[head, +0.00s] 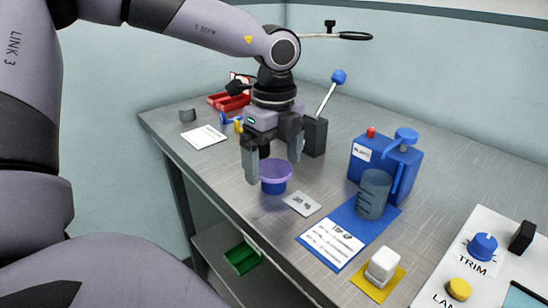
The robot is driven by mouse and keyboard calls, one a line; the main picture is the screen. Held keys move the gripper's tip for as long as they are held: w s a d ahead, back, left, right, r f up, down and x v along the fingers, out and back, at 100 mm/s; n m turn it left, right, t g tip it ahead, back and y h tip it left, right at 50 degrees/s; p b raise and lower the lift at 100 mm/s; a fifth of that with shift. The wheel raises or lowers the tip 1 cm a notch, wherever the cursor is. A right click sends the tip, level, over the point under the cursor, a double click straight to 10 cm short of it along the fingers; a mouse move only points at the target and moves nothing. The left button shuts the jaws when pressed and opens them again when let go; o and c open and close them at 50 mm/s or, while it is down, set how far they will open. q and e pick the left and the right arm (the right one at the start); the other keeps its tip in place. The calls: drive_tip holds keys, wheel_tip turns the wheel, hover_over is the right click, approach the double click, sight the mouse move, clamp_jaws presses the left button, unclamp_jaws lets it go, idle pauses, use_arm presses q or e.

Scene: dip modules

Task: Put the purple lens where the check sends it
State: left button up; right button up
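The purple lens (276,170) shows as a round purple rim on a darker blue lower part, near the middle of the metal bench. My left gripper (273,170) points down at it, one finger at the lens's left edge and one at its far right edge. The fingers stand apart by about the lens's width. I cannot tell whether they press on it, or whether it touches the bench. A small printed card (302,203) lies just right of it. My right gripper is not in view.
A blue device (385,165) with a grey-blue cup (374,194) stands right, beside a printed sheet (332,243). A white block (382,265) sits on a yellow pad. A control panel (480,275) is front right. Red bins (229,101) stand behind; a green tray (242,258) is below.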

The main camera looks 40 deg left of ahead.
sight(274, 169)
use_arm(q)
drive_tip(key=shift+r, duration=0.1)
drive_tip(key=shift+r+p, duration=0.2)
drive_tip(key=shift+p, duration=0.15)
wheel_tip(274, 169, up, 12)
drive_tip(key=shift+f+p, duration=0.15)
drive_tip(key=shift+p, duration=0.3)
